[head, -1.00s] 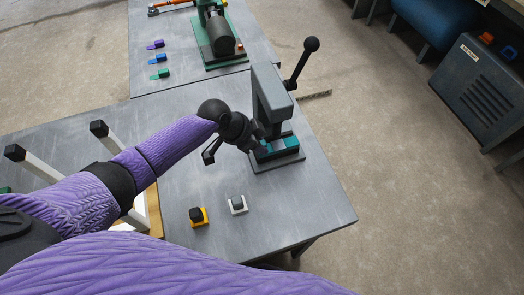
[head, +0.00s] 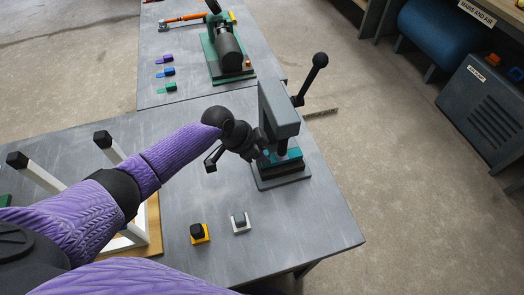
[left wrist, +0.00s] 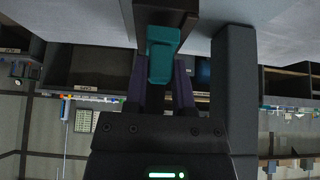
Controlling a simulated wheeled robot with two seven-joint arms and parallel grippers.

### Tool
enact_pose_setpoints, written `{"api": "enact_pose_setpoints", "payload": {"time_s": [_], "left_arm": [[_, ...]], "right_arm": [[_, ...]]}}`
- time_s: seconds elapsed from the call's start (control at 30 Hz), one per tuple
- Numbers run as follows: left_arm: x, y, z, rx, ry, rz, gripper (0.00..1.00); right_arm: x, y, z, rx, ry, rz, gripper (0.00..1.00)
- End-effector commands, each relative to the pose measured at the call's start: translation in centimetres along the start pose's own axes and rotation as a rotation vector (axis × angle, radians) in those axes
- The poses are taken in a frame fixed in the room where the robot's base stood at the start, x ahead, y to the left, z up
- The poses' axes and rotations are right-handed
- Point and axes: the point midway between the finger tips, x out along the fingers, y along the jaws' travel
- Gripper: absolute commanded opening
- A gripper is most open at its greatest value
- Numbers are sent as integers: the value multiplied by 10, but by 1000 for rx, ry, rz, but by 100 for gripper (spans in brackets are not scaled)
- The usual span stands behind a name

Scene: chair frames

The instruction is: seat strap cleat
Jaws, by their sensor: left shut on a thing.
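A teal cleat (left wrist: 162,52) sits between the two purple fingers of my left gripper (left wrist: 162,88) in the left wrist view, its far end against a dark block. In the head view my left gripper (head: 260,153) reaches into the left side of a grey lever press (head: 280,108). Teal (head: 290,155) shows on the press base under its head; how far the cleat is seated is hidden by the hand and press. My left gripper is shut on the cleat. The strap cannot be made out. My right gripper is out of view.
The press lever (head: 310,80) stands up at its right. A yellow-based button (head: 200,235) and a white-based button (head: 240,223) stand in front. A chair frame (head: 150,225) lies at the left. A green machine (head: 222,55) and several coloured clips are on the rear table.

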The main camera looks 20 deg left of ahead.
Motion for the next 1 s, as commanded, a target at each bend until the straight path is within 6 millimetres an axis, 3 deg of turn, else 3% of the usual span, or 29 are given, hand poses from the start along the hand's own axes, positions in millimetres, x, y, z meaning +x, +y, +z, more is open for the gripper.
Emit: {"api": "enact_pose_setpoints", "payload": {"time_s": [1.0], "left_arm": [[7,0,4,0,0,0,0]], "right_arm": [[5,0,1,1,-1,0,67]]}}
